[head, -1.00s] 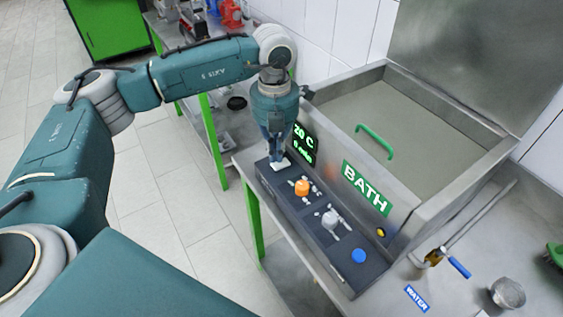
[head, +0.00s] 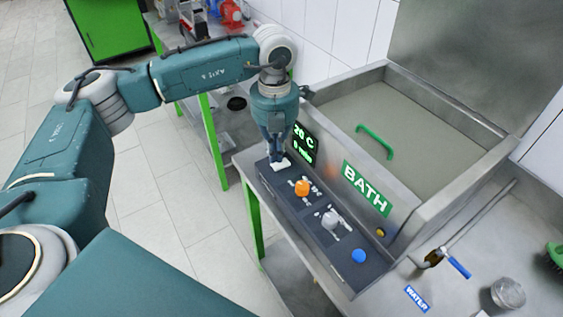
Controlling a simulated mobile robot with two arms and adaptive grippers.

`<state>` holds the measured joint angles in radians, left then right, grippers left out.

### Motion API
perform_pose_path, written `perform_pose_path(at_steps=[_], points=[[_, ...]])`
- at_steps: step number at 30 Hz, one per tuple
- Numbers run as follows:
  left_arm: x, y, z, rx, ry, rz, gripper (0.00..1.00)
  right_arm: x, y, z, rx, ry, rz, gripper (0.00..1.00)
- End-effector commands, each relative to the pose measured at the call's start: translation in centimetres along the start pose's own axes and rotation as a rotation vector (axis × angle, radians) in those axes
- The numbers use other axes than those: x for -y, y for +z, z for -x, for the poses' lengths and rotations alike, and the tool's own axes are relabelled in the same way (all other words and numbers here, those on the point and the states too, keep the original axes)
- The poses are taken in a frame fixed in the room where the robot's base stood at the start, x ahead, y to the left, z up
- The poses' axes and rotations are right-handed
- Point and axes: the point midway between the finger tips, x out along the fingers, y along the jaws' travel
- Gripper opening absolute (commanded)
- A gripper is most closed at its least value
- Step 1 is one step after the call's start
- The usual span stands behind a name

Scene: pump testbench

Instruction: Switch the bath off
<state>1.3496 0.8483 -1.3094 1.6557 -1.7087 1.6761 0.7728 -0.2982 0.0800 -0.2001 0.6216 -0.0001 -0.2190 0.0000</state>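The bath (head: 311,100) is a steel tank with a green BATH label (head: 366,188) on its front. Its dark control panel (head: 345,275) carries an orange knob (head: 302,188), a grey knob (head: 331,219) and a blue button (head: 359,256). A white part (head: 281,164) sits at the panel's far left end. The display (head: 303,144) is lit and reads 20 C. My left gripper (head: 276,156) points down right at the white part, partly covering it. Contact and finger opening are unclear. My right gripper is out of view.
A green handle (head: 375,142) lies over the bath's top. A blue-handled lever (head: 455,265), a WATER label (head: 417,298), a metal cup (head: 508,294) and a green brush (head: 555,255) are at the right. A bench with green legs stands behind my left arm.

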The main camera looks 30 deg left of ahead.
Motion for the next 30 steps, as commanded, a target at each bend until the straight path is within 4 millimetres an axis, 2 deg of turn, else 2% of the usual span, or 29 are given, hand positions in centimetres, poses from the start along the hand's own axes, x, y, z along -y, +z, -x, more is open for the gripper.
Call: perform_pose_path(at_steps=[21, 26, 30], points=[[0.0, -0.1, -1.0, -0.004, 0.002, -0.001, 0.0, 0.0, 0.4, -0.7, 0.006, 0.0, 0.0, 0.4], [0.0, -0.2, -0.3, -0.007, 0.002, -0.002, 0.0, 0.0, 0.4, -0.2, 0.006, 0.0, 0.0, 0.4], [0.0, -0.1, 0.9, -0.003, 0.001, -0.001, 0.0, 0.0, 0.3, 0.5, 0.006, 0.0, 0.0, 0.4]])
